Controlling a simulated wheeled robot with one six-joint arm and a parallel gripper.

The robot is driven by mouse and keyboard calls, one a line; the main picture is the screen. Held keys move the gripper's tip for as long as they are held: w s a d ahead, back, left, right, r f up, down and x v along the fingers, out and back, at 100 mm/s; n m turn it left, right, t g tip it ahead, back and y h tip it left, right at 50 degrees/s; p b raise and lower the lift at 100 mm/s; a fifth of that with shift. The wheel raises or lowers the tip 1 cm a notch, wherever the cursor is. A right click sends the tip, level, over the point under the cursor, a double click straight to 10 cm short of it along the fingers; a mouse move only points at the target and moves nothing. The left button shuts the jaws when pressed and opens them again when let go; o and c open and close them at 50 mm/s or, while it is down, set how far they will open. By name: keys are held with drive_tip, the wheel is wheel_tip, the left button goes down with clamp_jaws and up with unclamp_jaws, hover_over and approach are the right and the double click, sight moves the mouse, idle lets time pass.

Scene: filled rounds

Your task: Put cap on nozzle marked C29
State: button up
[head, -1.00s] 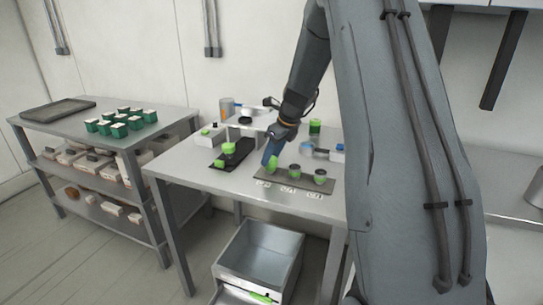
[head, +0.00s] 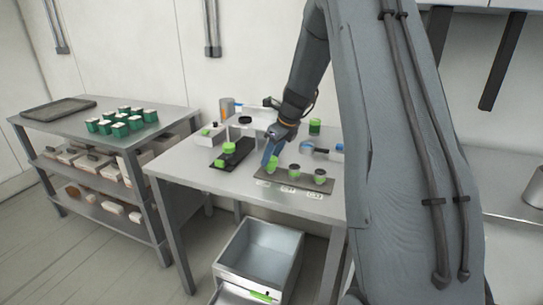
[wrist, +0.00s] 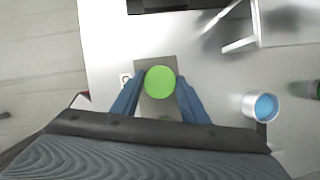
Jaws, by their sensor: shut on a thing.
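My gripper (head: 268,160) has blue fingers and is shut on a round green cap (wrist: 160,82), seen from above between the fingertips in the wrist view. In the head view the gripper is at the left end of a grey-brown board (head: 308,185).
A raised white stand (head: 257,115), a green cup (head: 315,126) and a blue-topped container (wrist: 262,108) are behind. An open grey drawer (head: 258,255) is below the table front.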

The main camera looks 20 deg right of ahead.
drive_tip(key=shift+f, duration=0.2)
drive_tip(key=o, duration=1.6)
drive_tip(key=shift+r, duration=0.1)
drive_tip(key=shift+r+p, duration=3.35)
drive_tip(key=shift+r, duration=0.05)
